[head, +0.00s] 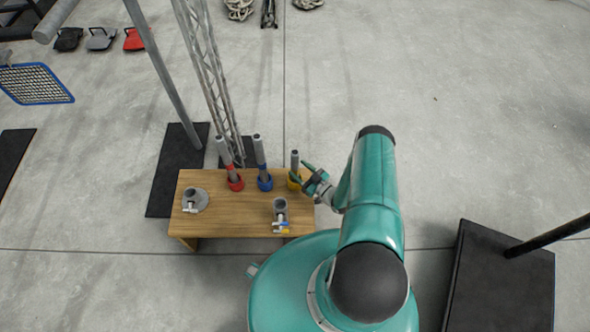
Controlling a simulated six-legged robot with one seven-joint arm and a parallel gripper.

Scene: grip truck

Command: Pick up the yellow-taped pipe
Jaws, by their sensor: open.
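The yellow-taped pipe (294,159) stands upright near the right back corner of a wooden table (230,221). Its grey upper part shows, with yellow around its lower end. My gripper (299,171) is open and comes in from the right, its fingers pointing left toward this pipe. One finger overlaps the lower part of the pipe in the picture. I cannot tell whether the pipe is between the fingers or whether they touch it.
A blue-banded pipe (260,152) and a red-banded pipe (223,151) stand left of it. A metal truss (205,70) and a pole (165,75) rise behind. Open concrete floor lies back right.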

